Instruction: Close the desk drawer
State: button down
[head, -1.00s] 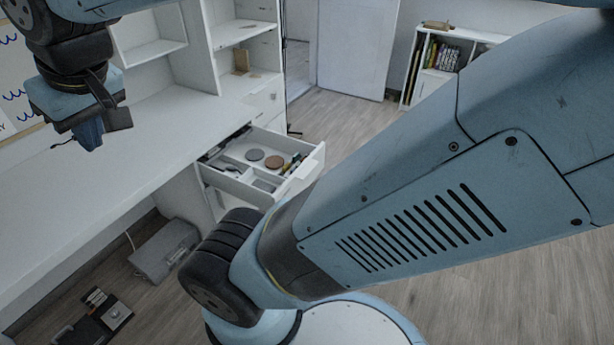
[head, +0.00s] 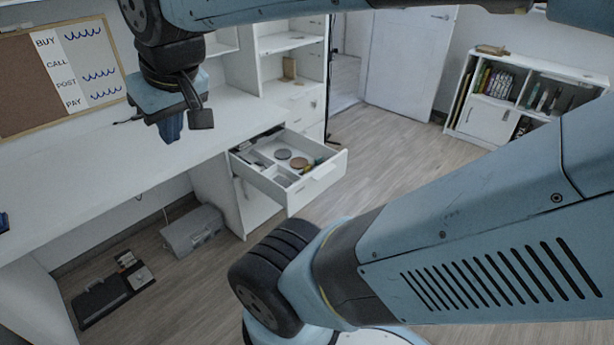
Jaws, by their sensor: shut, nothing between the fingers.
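The white desk drawer (head: 318,186) is pulled out of the desk's right-hand cabinet. Inside it are a divided tray, two round discs and several pens or small items. The white desk (head: 110,160) runs along the left of the head view. My gripper (head: 172,132) hangs over the desk top, to the left of the drawer and higher than it, touching nothing that I can see. It points down and is shut and empty.
A grey box (head: 191,231) and a dark case (head: 112,292) lie on the floor under the desk. A white bookcase (head: 520,95) stands at the back right. The wooden floor (head: 390,160) right of the drawer is clear. My arm covers the lower right.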

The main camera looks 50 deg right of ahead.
aim_at(306, 189)
jog(key=u, duration=1.5)
jog(key=i, duration=0.1)
jog(key=z, duration=3.25)
jog(key=i, duration=1)
jog(key=z, duration=0.05)
jog(key=k, duration=1.25)
jog(key=u, duration=0.4)
